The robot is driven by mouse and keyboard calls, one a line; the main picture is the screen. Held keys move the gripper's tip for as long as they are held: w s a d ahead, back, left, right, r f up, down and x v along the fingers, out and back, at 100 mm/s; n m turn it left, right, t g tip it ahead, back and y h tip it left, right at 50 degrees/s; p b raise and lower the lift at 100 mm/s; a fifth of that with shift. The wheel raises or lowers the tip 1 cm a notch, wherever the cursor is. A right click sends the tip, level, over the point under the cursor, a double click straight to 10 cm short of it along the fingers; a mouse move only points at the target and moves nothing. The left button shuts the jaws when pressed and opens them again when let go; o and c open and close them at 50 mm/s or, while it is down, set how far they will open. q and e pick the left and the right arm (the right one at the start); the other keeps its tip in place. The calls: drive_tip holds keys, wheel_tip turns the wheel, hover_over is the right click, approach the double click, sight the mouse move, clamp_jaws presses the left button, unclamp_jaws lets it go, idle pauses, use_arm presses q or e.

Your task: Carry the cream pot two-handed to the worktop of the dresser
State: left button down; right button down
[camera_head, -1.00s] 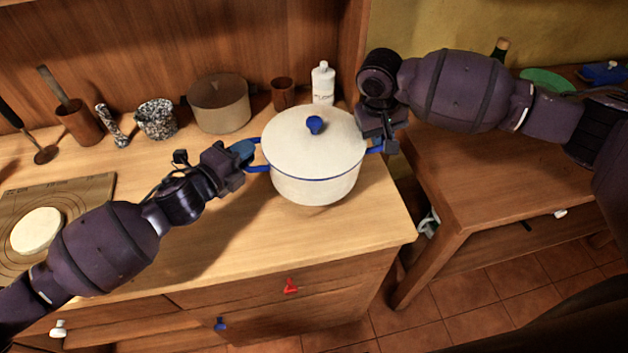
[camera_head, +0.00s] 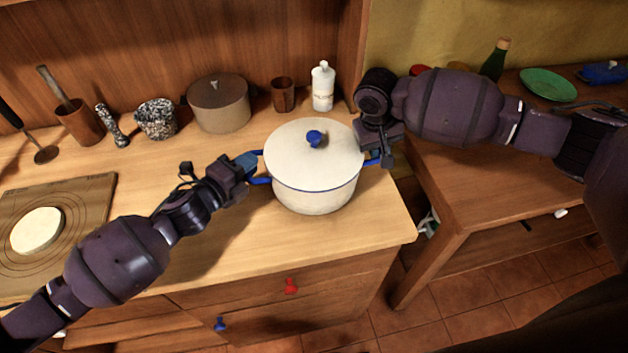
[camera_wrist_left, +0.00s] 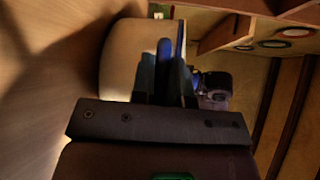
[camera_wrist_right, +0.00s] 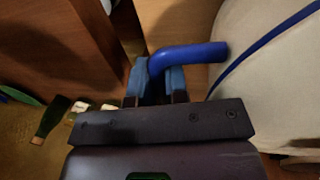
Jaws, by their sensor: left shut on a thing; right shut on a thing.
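The cream pot (camera_head: 312,192), with a blue-knobbed lid (camera_head: 290,147), a blue rim line and blue side handles, is upright over the right end of the dresser worktop (camera_head: 255,235). I cannot tell whether its base touches the wood. My left gripper (camera_head: 252,164) is shut on its left handle; the handle shows between the fingers in the left wrist view (camera_wrist_left: 164,50). My right gripper (camera_head: 376,156) is shut on the right handle, clear in the right wrist view as a blue bar (camera_wrist_right: 190,54). My right arm hides part of the side table.
Behind the pot stand a white bottle (camera_head: 322,88), a brown cup (camera_head: 283,95), a lidded brown pot (camera_head: 219,104) and a speckled mortar (camera_head: 156,119). A board (camera_head: 88,200) with dough lies left. The side table (camera_head: 465,190) holds a green bottle (camera_head: 495,60) and plate (camera_head: 548,84).

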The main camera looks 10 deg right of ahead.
use_arm(q)
drive_tip(key=c, duration=1.6)
unclamp_jaws()
drive_tip(key=shift+f, duration=0.1)
use_arm(e)
drive_tip(key=c, duration=1.6)
unclamp_jaws()
drive_tip(key=shift+f, duration=0.15)
use_arm(q)
drive_tip(key=o, duration=0.5)
use_arm(e)
drive_tip(key=o, duration=0.5)
use_arm(q)
drive_tip(key=v, duration=1.2)
use_arm(e)
drive_tip(key=r, duration=0.4)
drive_tip(key=a+r, duration=0.1)
drive_tip(key=r, duration=0.3)
drive_tip(key=a+r, duration=0.1)
drive_tip(key=r, duration=0.3)
drive_tip(key=shift+s+a, duration=0.15)
drive_tip(key=shift+f, duration=0.1)
